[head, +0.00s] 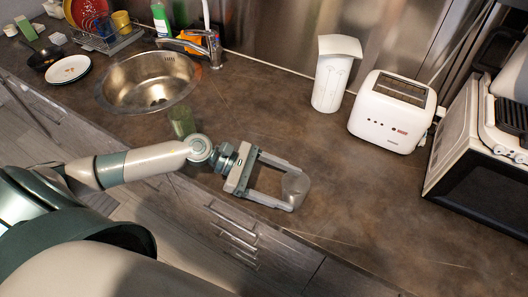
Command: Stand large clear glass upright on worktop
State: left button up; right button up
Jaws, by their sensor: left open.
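A clear glass (295,188) is at the fingertips of my left gripper (285,188), over the front part of the brown worktop (350,210). The glass is faint against the worktop, so I cannot tell its exact tilt or whether it touches the surface. My left gripper is open, its two fingers spread apart, with the glass at or between the tips. A greenish glass (182,122) stands on the worktop behind my left wrist, partly hidden by the arm. My right gripper is not in view.
A round sink (150,85) lies at the back left, with a dish rack (105,38) and plates beyond. A white container (333,75), a white toaster (392,112) and an oven (470,165) stand along the back and right. The worktop right of my gripper is clear.

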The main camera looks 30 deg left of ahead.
pick_arm(q)
jog(key=shift+s+a+f, duration=0.25)
jog(key=shift+s+f, duration=0.05)
jog(key=shift+f, duration=0.4)
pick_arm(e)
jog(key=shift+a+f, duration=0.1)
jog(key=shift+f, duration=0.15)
pick_arm(q)
jog(key=shift+a+r+b, duration=0.1)
jog(key=shift+a+b, duration=0.4)
jog(key=shift+a, duration=0.05)
jog(key=b+v, duration=0.1)
jog(key=v, duration=0.2)
jog(key=b+v, duration=0.1)
jog(key=v, duration=0.2)
jog(key=b+v, duration=0.1)
jog(key=v, duration=0.2)
jog(key=shift+r+b, duration=0.4)
jog(key=shift+r, duration=0.05)
jog(key=r+v, duration=0.1)
jog(key=v, duration=0.5)
jog(key=shift+a+b, duration=0.25)
jog(key=shift+b, duration=0.2)
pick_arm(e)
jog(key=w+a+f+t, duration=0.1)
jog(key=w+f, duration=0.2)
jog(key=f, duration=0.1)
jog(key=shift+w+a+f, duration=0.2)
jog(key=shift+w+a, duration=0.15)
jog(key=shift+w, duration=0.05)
